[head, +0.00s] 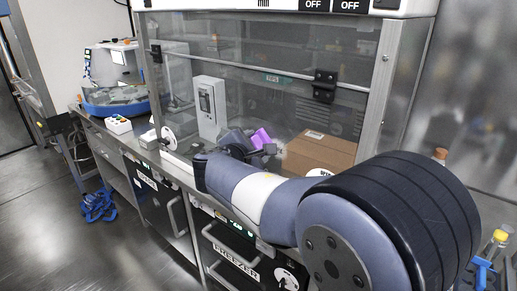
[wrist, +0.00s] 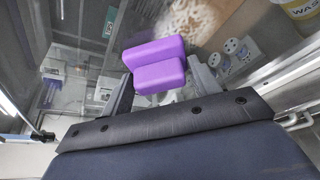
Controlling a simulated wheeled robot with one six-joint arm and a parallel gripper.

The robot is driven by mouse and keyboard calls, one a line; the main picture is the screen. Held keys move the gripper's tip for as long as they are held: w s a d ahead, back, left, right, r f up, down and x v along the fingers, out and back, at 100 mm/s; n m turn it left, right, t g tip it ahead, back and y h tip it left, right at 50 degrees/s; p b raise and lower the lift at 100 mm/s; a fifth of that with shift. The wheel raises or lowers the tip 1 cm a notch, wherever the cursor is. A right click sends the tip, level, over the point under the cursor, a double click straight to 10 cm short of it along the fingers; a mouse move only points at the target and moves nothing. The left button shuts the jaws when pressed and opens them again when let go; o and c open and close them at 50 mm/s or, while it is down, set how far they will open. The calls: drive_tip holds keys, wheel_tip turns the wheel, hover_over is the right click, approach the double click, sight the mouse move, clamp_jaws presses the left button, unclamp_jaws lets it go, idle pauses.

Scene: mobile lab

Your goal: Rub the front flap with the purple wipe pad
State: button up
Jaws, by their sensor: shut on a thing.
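The purple wipe pad (head: 260,138) is held in my gripper (head: 257,150), in front of the clear front flap (head: 270,60) of the cabinet. In the wrist view the purple pad (wrist: 158,68) is a stepped block between the two grey fingers of my gripper (wrist: 160,88), which is shut on it. The front flap (wrist: 90,25) shows there as a clear pane beyond the pad. A mottled beige-brown patch (wrist: 190,20) lies just above the pad in that view. I cannot tell whether the pad touches the flap.
A cardboard box (head: 318,152) and a grey switch box (head: 208,106) show behind the pane. A blue tub (head: 115,105) stands on the bench at left. A freezer drawer (head: 235,258) is below. The floor at left is mostly clear, with blue items (head: 97,205) near the bench.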

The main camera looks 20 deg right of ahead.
sight(282, 150)
drive_tip(key=shift+s+d+b, duration=0.35)
drive_tip(key=shift+s+d, duration=0.35)
drive_tip(key=shift+s, duration=0.15)
drive_tip(key=shift+s+d+b, duration=0.25)
drive_tip(key=shift+s+d, duration=0.5)
drive_tip(key=shift+s, duration=0.35)
drive_tip(key=shift+s+d+b, duration=0.2)
drive_tip(key=shift+s+d, duration=0.55)
drive_tip(key=shift+s, duration=0.35)
drive_tip(key=shift+s+d+b, duration=0.25)
drive_tip(key=shift+s+d, duration=0.5)
drive_tip(key=shift+s, duration=0.35)
drive_tip(key=shift+w+d, duration=0.1)
drive_tip(key=shift+w+a+r, duration=0.1)
drive_tip(key=shift+w+a, duration=0.45)
drive_tip(key=shift+w, duration=0.2)
drive_tip(key=shift+w+a, duration=0.5)
drive_tip(key=shift+w, duration=0.25)
drive_tip(key=shift+c, duration=0.3)
drive_tip(key=shift+w+a, duration=1)
drive_tip(key=shift+w, duration=0.3)
drive_tip(key=shift+w+a, duration=0.95)
drive_tip(key=shift+w, duration=0.35)
drive_tip(key=s+a, duration=0.3)
drive_tip(key=a, duration=0.2)
drive_tip(key=shift+s, duration=0.35)
